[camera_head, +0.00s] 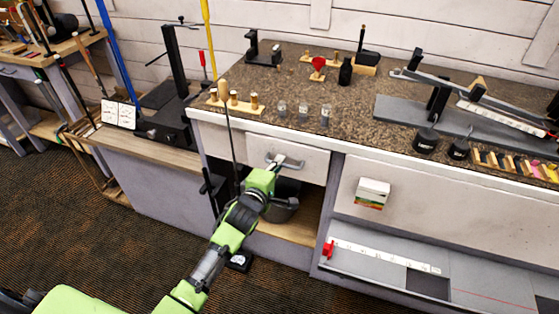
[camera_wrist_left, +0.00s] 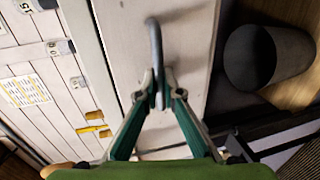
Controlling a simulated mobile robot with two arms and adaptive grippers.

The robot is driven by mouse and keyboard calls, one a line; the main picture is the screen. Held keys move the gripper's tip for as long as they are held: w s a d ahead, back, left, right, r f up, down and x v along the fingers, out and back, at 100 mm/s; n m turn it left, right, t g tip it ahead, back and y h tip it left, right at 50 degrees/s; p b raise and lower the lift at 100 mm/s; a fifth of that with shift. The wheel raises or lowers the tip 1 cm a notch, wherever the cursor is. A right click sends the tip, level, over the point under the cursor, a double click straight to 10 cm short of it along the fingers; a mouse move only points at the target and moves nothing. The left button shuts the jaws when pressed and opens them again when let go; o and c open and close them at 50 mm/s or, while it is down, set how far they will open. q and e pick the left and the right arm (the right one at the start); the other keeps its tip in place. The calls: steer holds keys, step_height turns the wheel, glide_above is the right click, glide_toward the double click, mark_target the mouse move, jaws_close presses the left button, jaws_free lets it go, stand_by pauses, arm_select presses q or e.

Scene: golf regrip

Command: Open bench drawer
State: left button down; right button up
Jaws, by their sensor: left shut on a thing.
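The bench drawer (camera_head: 313,166) has a pale front under the dark speckled bench top, and it looks about flush with the bench. Its grey bar handle (camera_head: 294,163) sticks out from the front. My left gripper (camera_head: 274,168) reaches the handle from below and in front. In the left wrist view the handle (camera_wrist_left: 153,38) runs down between the two fingertips of the gripper (camera_wrist_left: 160,92), which are shut on it. The drawer front (camera_wrist_left: 190,40) fills the area behind them. My right gripper is in neither view.
A dark bin (camera_head: 284,199) stands in the open space below the drawer; it also shows in the left wrist view (camera_wrist_left: 268,57). A thin upright shaft (camera_head: 231,140) stands left of the drawer. A small white box (camera_head: 372,192) sits on the front to the right.

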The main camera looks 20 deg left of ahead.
arm_select(q)
steer(key=f+p+v, duration=0.2)
steer(key=p+v, duration=0.2)
steer(key=v, duration=0.6)
steer(key=s+f+p+v, duration=0.1)
steer(key=p+v, duration=0.4)
steer(key=v, duration=0.5)
steer(key=shift+f, duration=0.55)
steer(key=c, duration=2.5)
jaws_free()
steer(key=v, duration=1.2)
steer(key=shift+s, duration=0.1)
